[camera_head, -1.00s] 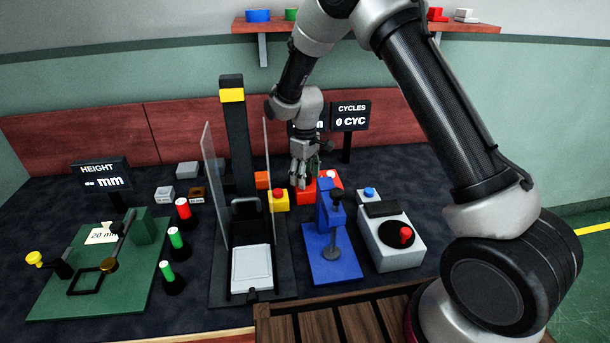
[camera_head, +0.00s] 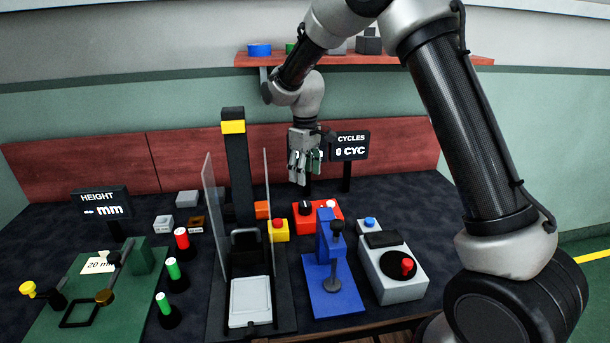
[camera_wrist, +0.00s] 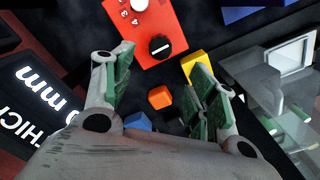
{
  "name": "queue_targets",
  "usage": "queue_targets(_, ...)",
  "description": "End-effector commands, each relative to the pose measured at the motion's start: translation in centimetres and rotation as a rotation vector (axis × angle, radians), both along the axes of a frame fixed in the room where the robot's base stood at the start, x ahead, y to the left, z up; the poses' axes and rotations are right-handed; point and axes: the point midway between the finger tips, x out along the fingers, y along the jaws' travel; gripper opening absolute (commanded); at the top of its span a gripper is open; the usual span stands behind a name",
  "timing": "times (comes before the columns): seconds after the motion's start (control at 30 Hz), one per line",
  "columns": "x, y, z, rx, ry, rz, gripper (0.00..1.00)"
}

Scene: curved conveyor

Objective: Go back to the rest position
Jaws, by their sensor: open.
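My gripper (camera_head: 304,172) is open and empty. In the head view it hangs fingers-down in the air above the back of the table, in front of the red back panel. In the wrist view its two green-padded fingers (camera_wrist: 160,92) stand apart with nothing between them. Below them is a red box with a black knob (camera_wrist: 158,46), which also shows in the head view (camera_head: 329,210). An orange block (camera_wrist: 160,97) and a blue block (camera_wrist: 138,121) lie on the dark table near the fingers.
The press with clear side panels (camera_head: 233,165) stands left of my gripper. A blue stand (camera_head: 333,290) and a grey box with a red-knobbed disc (camera_head: 400,288) are in front. The cycles display (camera_head: 351,146) is close on the right. A shelf (camera_head: 420,59) hangs above.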

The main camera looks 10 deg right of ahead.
Motion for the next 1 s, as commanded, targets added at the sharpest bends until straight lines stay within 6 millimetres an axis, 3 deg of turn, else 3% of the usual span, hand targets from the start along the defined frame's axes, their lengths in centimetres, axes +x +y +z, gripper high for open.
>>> queue_targets(0.2,-0.3,-0.2,-0.2,-0.005,0.012,-0.059,0.58)
queue_targets(0.33,-4.1,-1.8,-1.7,-0.047,0.09,-0.135,0.58)
queue_targets(0.8,-19.8,-13.9,9.9,-0.016,0.033,-0.487,0.58)
queue_targets(1.0,-26.9,-18.3,13.1,0.036,-0.064,-0.619,0.58)
